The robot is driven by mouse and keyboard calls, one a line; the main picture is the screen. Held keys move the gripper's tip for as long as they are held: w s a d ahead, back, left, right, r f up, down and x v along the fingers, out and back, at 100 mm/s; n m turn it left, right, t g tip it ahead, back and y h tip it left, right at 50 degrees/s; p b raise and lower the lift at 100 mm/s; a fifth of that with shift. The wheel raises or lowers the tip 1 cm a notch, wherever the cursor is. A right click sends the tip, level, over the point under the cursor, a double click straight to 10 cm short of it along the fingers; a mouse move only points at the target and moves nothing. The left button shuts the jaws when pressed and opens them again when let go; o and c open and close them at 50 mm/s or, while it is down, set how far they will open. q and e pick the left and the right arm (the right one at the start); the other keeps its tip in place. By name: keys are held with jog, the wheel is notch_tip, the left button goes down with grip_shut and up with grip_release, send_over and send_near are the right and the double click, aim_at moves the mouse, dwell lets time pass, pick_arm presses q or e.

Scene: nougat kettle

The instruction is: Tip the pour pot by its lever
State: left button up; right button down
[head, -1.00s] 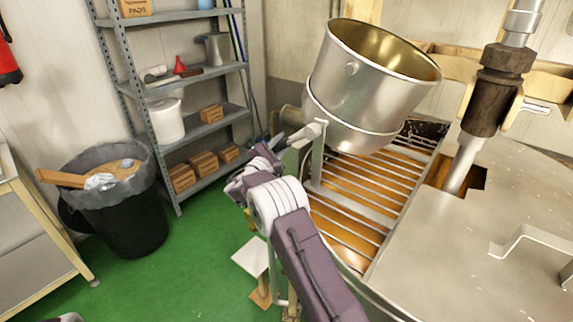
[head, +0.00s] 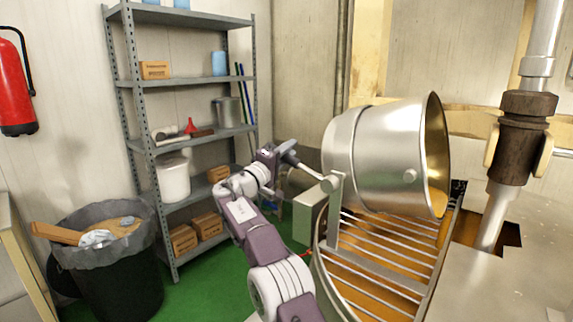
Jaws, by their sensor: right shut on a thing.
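The pour pot (head: 375,155) is a shiny metal bucket with a gold-coloured inside. It lies tipped nearly on its side, its mouth facing right over the slatted grate (head: 380,262). A short post (head: 333,212) carries it at its pivot. The lever (head: 305,168) runs from the pivot up and left to my right gripper (head: 284,155). That gripper is shut on the lever's dark end; its fingertips are small and partly hidden. My left gripper is out of view.
A grey shelf rack (head: 190,135) stands behind my arm. A black bin (head: 105,265) with a wooden paddle is at the left. The mixer shaft (head: 520,125) stands to the right of the pot, above the kettle's metal cover.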

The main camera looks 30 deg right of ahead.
jog(key=s+d+r+m+g+p, duration=0.1)
jog(key=s+r+m+g, duration=0.1)
jog(key=s+r+m, duration=0.2)
jog(key=shift+d+r+m+h, duration=0.35)
jog(key=shift+r+m+h, duration=0.05)
jog(key=shift+r+m, duration=1.15)
jog(key=shift+s+f, duration=0.1)
jog(key=shift+s, duration=0.05)
jog(key=c, duration=1.3)
grip_release()
jog(key=shift+o, duration=0.7)
jog(key=shift+s, duration=0.15)
jog(key=shift+s+a+f+b, duration=0.15)
jog(key=shift+a+f+b, duration=0.2)
jog(key=shift+a+b, duration=0.3)
jog(key=shift+s+a+f+b, duration=0.15)
jog(key=shift+a+f+b, duration=0.15)
jog(key=shift+a+b, duration=0.25)
jog(key=r+b+v, duration=0.1)
jog(key=b+v, duration=0.1)
jog(key=v, duration=0.4)
jog(key=shift+s+a, duration=0.15)
jog(key=shift+a, duration=0.1)
